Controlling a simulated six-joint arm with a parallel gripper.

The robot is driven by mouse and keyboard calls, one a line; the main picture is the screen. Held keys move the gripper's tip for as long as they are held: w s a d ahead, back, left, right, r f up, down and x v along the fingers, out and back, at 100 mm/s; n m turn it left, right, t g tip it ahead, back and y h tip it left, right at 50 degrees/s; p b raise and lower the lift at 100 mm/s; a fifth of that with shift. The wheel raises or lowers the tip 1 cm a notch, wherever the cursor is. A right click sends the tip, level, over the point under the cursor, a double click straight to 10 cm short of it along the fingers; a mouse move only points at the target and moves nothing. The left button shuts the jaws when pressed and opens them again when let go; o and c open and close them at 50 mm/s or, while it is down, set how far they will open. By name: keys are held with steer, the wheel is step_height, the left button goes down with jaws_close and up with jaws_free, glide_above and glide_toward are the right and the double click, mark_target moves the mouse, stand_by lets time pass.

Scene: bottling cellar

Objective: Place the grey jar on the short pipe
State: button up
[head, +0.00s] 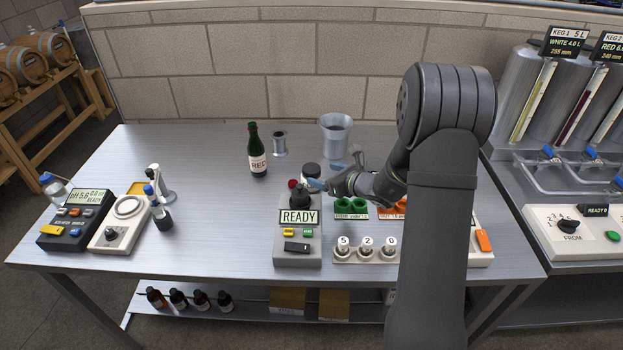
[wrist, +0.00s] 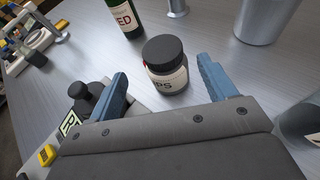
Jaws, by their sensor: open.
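The grey jar (wrist: 165,71), with a dark lid and a pale label, stands upright on the metal table in the wrist view. In the head view its lid (head: 311,169) shows just beyond my gripper, which partly hides the body. My gripper (head: 326,176) is open and empty. In the wrist view the jar stands between and a little beyond the two blue fingers, with clear space on each side. The short pipe appears to be the small flanged metal cylinder (head: 280,143) standing behind the jar; its lower end shows at the top of the wrist view (wrist: 177,9).
A green bottle (head: 257,152) stands left of the pipe and a metal beaker (head: 336,134) to its right. A device with a READY display (head: 298,235) and a dark knob sits close in front of the jar. The table's left middle is clear.

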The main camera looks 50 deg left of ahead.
mark_target(313, 169)
steer(key=shift+x, duration=3.5)
steer(key=shift+w+r, duration=0.2)
steer(key=shift+r, duration=0.1)
steer(key=c, duration=1.3)
